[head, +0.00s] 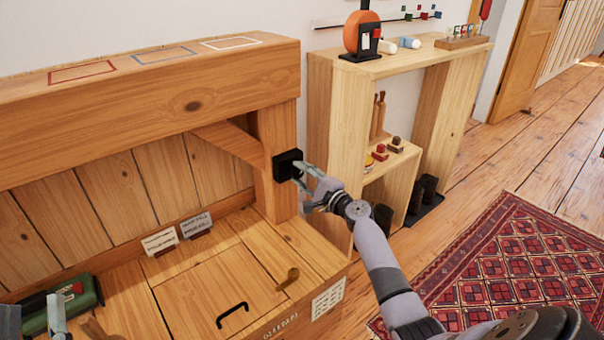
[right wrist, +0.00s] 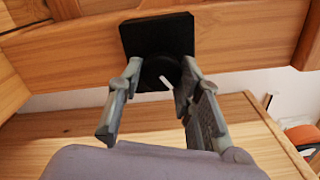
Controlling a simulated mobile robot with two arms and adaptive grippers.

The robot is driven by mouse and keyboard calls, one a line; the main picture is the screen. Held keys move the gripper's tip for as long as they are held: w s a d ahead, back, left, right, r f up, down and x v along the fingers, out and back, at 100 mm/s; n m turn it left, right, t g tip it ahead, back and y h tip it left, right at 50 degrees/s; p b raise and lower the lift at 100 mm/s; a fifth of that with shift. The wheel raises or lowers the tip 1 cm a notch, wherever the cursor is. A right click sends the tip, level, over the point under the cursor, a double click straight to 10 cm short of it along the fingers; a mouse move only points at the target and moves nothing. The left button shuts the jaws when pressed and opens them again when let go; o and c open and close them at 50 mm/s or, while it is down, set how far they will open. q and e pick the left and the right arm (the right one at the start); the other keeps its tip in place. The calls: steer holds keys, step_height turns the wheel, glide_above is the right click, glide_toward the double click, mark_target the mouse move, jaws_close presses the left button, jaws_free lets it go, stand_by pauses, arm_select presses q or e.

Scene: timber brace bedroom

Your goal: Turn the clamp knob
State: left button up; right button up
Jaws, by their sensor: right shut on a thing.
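The clamp knob (right wrist: 158,72) is round and black with a white mark, set on a square black plate (right wrist: 158,35). The plate is mounted on the wooden post and also shows in the head view (head: 286,164). My right gripper (head: 302,174) reaches the knob from the right. In the right wrist view its two fingers (right wrist: 158,85) stand on either side of the knob, shut on it. The fingers partly hide the knob's sides. My left gripper (head: 35,318) is cut off at the bottom left of the head view, its fingers apart.
A wooden bench (head: 205,290) with a black handle (head: 232,314) lies below the post. A green case (head: 75,303) sits at its left. Wooden shelves (head: 335,130) stand right of the post. A red rug (head: 510,265) covers the floor at right.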

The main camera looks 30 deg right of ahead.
stand_by(0.3)
steer(key=o, duration=1.1)
steer(key=s, duration=0.8)
steer(key=s+d, duration=0.1)
steer(key=s, duration=0.3)
steer(key=shift+f, duration=0.1)
